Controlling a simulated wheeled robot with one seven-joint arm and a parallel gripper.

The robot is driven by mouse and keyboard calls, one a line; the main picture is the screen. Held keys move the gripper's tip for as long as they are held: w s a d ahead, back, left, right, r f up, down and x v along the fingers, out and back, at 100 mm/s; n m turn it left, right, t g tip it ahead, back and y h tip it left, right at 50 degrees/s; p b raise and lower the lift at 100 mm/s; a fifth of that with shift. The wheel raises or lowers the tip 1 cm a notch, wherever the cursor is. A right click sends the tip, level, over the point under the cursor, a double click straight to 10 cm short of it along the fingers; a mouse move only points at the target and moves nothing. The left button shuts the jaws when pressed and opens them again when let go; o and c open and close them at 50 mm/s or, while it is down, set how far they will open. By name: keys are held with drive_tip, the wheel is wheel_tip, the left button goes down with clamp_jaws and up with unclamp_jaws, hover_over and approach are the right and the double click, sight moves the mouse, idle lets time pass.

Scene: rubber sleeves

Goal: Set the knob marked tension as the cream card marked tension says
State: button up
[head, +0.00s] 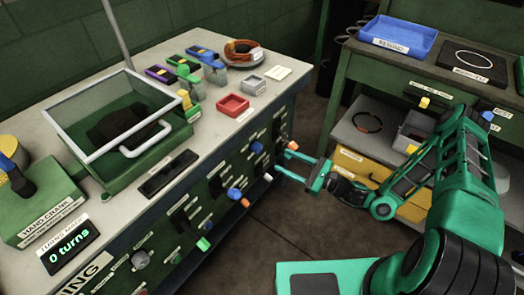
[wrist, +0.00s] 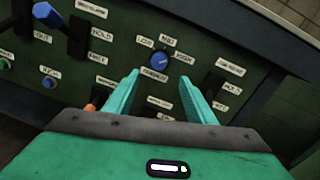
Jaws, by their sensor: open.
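A round blue knob (wrist: 158,58) is on the dark green panel in the wrist view, with labels LOW, MID and HIGH around it. The label below it (wrist: 154,74) appears to read tension. Which way the knob points is too small to tell. My gripper (wrist: 158,76) is open and empty, its fingertips to either side below the knob and apart from it. In the head view my gripper (head: 285,158) reaches toward the bench's front panel. A small cream card (head: 277,72) lies on the bench top; its writing is too small to read.
Levers with blue ends (wrist: 45,11) and a blue button (wrist: 48,84) are on the panel to the left. An orange-ended control (head: 235,194) sticks out of the panel. A red tray (head: 232,105) stands on the bench. Floor between bench and green shelf is open.

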sight(261, 149)
drive_tip(key=x, duration=1)
drive_tip(key=shift+w+a, duration=0.2)
drive_tip(key=shift+a, duration=0.1)
drive_tip(key=shift+c, duration=0.5)
drive_tip(key=c, duration=0.9)
drive_tip(key=shift+a+r, duration=0.1)
drive_tip(key=shift+c, duration=0.2)
